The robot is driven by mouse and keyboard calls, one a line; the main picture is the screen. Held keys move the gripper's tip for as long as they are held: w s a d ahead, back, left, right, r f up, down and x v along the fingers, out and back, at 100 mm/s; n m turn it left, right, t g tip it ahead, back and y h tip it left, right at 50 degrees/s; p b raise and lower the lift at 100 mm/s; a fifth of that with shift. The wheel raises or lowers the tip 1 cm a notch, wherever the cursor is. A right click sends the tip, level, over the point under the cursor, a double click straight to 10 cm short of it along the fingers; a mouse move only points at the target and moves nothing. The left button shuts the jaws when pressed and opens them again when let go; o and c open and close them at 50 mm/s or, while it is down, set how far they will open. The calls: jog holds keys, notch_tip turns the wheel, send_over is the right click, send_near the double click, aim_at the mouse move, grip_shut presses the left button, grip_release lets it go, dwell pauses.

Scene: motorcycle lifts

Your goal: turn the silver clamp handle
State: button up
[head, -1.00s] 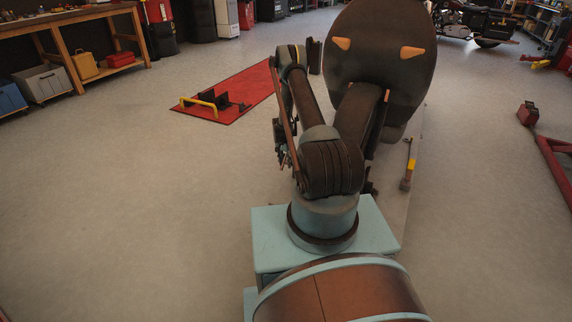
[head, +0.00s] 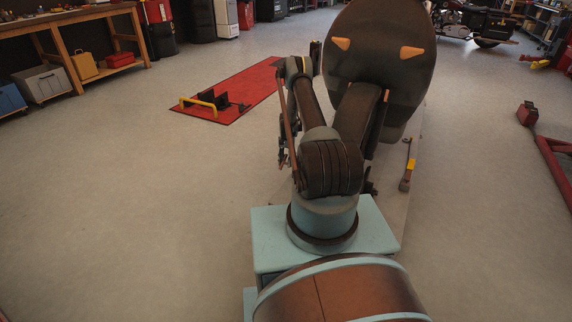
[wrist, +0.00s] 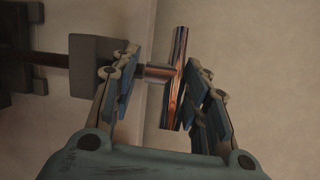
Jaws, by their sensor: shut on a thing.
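The silver clamp handle (wrist: 177,85) is a shiny T-shaped bar in the wrist view, with brownish reflections. Its crossbar runs nearly upright in the picture. A short stem joins it to a dark clamp block (wrist: 93,58) on the left. My gripper (wrist: 166,84) is shut on the handle, with one finger on the stem side and the other to the right of the crossbar.
A red mat (head: 246,84) with a yellow-handled stand (head: 200,106) lies left of my arm. A red lift arm (head: 556,165) is at the far right. A workbench (head: 75,35) stands at the back left. Left floor is clear.

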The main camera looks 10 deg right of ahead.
jog(key=shift+w, duration=0.1)
jog(key=o, duration=0.8)
jog(key=shift+c, duration=0.2)
jog(key=v, duration=1.2)
